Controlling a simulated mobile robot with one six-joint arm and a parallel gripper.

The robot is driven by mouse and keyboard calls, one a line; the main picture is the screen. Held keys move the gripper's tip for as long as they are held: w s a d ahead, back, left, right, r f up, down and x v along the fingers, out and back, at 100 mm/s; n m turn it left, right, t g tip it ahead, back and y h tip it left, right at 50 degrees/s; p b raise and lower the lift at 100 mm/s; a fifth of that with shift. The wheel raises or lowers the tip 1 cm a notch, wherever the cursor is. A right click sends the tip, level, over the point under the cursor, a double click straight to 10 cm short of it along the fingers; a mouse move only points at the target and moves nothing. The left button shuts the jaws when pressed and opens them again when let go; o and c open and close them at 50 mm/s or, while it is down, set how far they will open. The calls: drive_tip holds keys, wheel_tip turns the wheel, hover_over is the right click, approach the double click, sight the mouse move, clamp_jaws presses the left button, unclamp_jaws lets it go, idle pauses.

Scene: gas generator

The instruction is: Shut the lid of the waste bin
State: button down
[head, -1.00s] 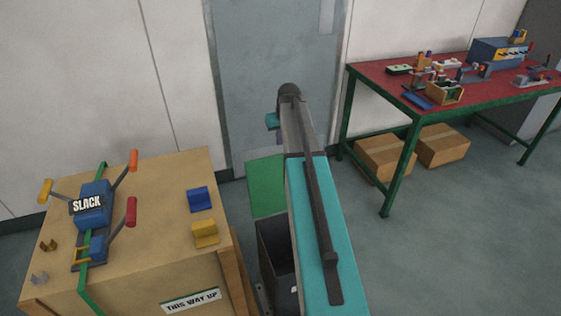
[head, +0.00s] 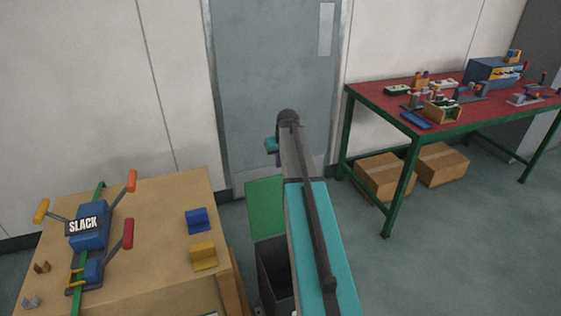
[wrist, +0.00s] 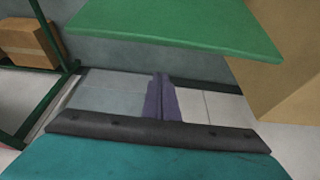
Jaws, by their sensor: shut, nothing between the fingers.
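The waste bin (head: 274,270) is a dark, open-topped box beside the wooden crate in the head view, partly covered by my arm. Its flat green lid (head: 265,209) stands open at the bin's far edge. In the wrist view the lid (wrist: 180,25) spans the top of the picture, close to my gripper. My gripper (wrist: 161,98) shows there as a narrow purplish pair of fingers, shut and empty, with a visible gap in the picture between them and the lid. The fingers are not clearly visible in the head view, where my arm reaches past the bin.
The wooden crate (head: 150,210) with handles and blocks stands close at the left. A grey door (head: 270,60) is behind the bin. A red-topped workbench (head: 440,97) with tools stands at the right, cartons (head: 385,175) beneath it. The floor between is clear.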

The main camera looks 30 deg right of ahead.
sight(280, 178)
drive_tip(key=a+x, duration=0.1)
drive_tip(key=x, duration=0.7)
drive_tip(key=shift+s+r+p, duration=0.2)
drive_tip(key=shift+s+p, duration=0.6)
drive_tip(key=shift+s, duration=1.2)
drive_tip(key=shift+a, duration=0.2)
